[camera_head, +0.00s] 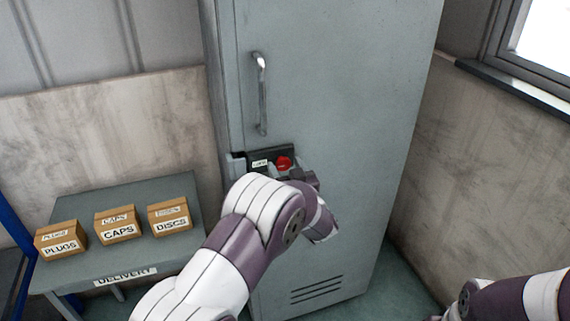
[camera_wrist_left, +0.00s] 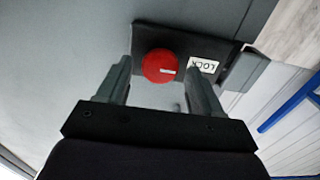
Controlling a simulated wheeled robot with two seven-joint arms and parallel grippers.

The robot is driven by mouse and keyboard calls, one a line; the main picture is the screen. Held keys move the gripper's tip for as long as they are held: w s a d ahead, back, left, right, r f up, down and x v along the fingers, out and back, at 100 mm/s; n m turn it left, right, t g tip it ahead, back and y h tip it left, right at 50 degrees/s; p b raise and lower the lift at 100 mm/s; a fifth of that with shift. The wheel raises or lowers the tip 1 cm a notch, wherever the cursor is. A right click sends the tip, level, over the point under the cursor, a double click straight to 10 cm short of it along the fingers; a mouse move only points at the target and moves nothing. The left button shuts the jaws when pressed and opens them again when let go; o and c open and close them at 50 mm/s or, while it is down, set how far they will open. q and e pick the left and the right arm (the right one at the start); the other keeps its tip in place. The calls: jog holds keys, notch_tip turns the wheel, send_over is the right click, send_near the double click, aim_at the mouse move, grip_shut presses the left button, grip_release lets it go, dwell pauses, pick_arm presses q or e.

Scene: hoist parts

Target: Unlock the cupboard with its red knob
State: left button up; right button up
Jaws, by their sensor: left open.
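The grey cupboard (camera_head: 330,90) stands upright with its door flush and a long metal handle (camera_head: 262,95) on the left side. Below the handle is a dark lock plate (camera_head: 290,153) with the red knob (camera_head: 284,162) and a small white label (camera_head: 260,163). In the left wrist view the red knob (camera_wrist_left: 158,66) has a white mark facing the label, which reads LOCK (camera_wrist_left: 203,65). My left gripper (camera_wrist_left: 160,82) is open, its fingers on either side of the knob; contact cannot be told. In the head view my left wrist partly hides this gripper (camera_head: 304,176).
A grey table (camera_head: 70,205) marked DELIVERY stands left of the cupboard, bearing boxes of PLUGS (camera_head: 60,240), CAPS (camera_head: 118,225) and DISCS (camera_head: 170,217). A wall and window (camera_head: 545,40) are on the right. My right arm shows at the lower right, its gripper out of view.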

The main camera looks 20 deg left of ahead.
pick_arm(q)
jog(key=shift+w+a+f, duration=0.1)
jog(key=shift+w+a, duration=0.2)
jog(key=shift+w, duration=0.2)
jog(key=c, duration=1)
jog(key=shift+s+f+n+b, duration=0.1)
jog(key=shift+f+n+b, duration=0.1)
jog(key=shift+n+b, duration=0.95)
jog(key=n+b, duration=0.8)
jog(key=b, duration=0.1)
jog(key=n+b, duration=0.4)
jog(key=b, duration=0.1)
jog(key=shift+s+a+f, duration=0.1)
jog(key=shift+a+f, duration=0.05)
jog(key=shift+f, duration=0.1)
jog(key=shift+r+n+b, duration=0.2)
jog(key=shift+n+b, duration=1.55)
jog(key=shift+n, duration=0.1)
